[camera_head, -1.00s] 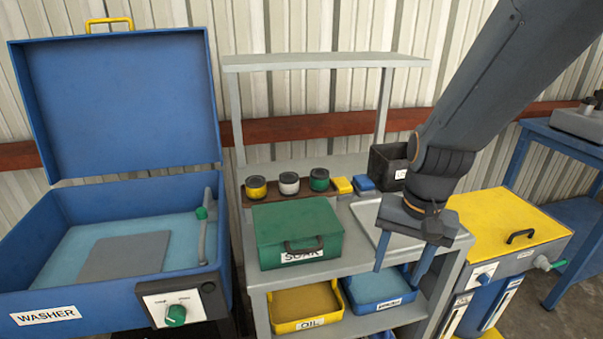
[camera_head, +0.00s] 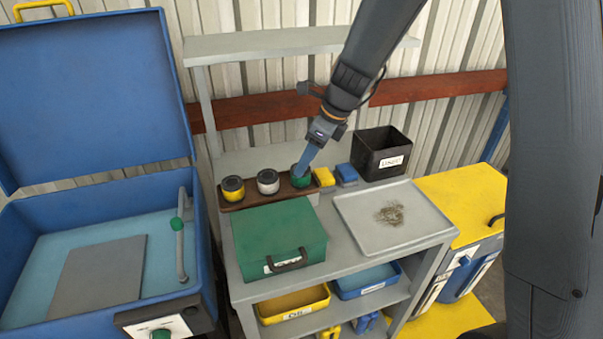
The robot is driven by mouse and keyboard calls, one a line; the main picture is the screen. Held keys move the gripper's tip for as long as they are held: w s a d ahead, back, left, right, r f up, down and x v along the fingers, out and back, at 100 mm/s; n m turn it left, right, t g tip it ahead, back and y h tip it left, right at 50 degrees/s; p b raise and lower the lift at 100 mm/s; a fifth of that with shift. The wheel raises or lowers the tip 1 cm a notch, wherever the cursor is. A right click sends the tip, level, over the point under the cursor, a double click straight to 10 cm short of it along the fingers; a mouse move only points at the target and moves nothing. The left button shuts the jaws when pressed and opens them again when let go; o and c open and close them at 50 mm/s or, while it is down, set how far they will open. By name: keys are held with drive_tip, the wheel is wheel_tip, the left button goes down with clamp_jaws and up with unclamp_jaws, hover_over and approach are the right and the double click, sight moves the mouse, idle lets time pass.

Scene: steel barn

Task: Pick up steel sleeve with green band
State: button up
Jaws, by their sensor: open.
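The steel sleeve with a green band (camera_head: 300,181) stands upright at the right end of a brown rack (camera_head: 245,203) on the bench. My gripper (camera_head: 304,168) is right above it, with its blue fingers pointing down and to the left. The fingers overlap the sleeve's top in this view. The jaws are open; I cannot tell whether they are around the sleeve or touching it. Two like sleeves stand to its left, one with a white band (camera_head: 268,187) and one with a yellow band (camera_head: 233,194).
A yellow block (camera_head: 324,177) and a blue block (camera_head: 346,174) sit close to the right of the sleeve. A black bin (camera_head: 367,165) stands behind a grey tray (camera_head: 355,236). A green SOAK box (camera_head: 268,229) is in front, and a blue washer (camera_head: 40,221) stands open at left.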

drive_tip(key=shift+p+x, duration=0.65)
drive_tip(key=shift+x, duration=1.9)
drive_tip(key=shift+w, duration=0.1)
drive_tip(key=shift+c, duration=0.4)
drive_tip(key=c, duration=0.9)
